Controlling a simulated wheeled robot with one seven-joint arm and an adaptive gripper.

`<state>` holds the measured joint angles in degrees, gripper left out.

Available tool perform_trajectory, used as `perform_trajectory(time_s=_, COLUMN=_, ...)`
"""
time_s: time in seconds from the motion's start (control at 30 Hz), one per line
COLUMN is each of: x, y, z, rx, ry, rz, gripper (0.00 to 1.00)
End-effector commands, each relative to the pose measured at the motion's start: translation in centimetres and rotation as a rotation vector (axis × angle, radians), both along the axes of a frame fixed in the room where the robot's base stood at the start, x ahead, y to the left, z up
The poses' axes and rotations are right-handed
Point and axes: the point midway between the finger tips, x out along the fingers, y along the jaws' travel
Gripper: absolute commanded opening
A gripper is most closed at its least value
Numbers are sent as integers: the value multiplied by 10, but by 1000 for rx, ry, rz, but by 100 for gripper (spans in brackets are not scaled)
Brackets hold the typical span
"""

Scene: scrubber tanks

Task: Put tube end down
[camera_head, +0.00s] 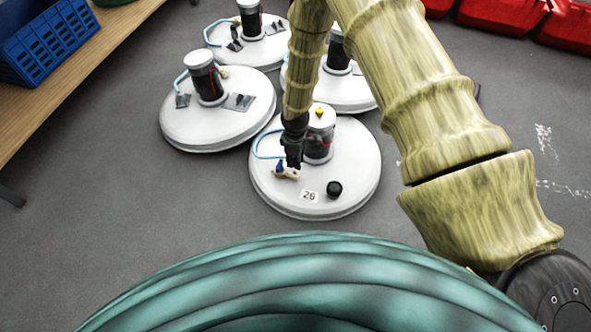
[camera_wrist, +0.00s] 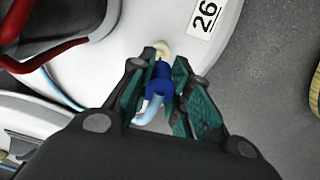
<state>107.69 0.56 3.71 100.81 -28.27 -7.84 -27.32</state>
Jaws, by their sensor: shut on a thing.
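The tube end (camera_wrist: 160,82) is a blue collar with a beige tip, with light blue tube behind it. My gripper (camera_wrist: 162,88) is shut on it, with the green-padded fingers on both sides of the blue part. In the head view my gripper (camera_head: 291,163) points down over the front white round tank lid (camera_head: 350,180), marked 26. The tube end (camera_head: 285,172) shows there at the fingertips, low over the lid. I cannot tell whether it touches the lid. The light blue tube (camera_head: 258,148) loops to the grey cylinder (camera_head: 320,135) on the lid.
A black knob (camera_head: 334,188) stands on the same lid. Other white lids with cylinders (camera_head: 205,80) stand behind and to the left. A wooden bench (camera_head: 60,70) with a blue crate (camera_head: 45,40) is at the left. Red bins (camera_head: 505,15) line the back right. Grey floor is clear at the lower left.

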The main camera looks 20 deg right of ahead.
Motion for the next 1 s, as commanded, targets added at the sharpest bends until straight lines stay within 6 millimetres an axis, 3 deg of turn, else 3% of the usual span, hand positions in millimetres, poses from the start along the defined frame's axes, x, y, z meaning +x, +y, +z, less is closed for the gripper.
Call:
perform_trajectory(time_s=0.17, x=0, y=-1, z=1, rx=-1, ry=-1, rz=-5, gripper=0)
perform_trajectory(time_s=0.33, x=5, y=-12, z=20, rx=-8, ry=-4, rz=-86, gripper=0)
perform_trajectory(time_s=0.73, x=14, y=-65, z=119, rx=-22, ry=-13, rz=-567, gripper=0)
perform_trajectory(time_s=1.0, x=7, y=-133, z=165, rx=-10, ry=-7, rz=-983, gripper=0)
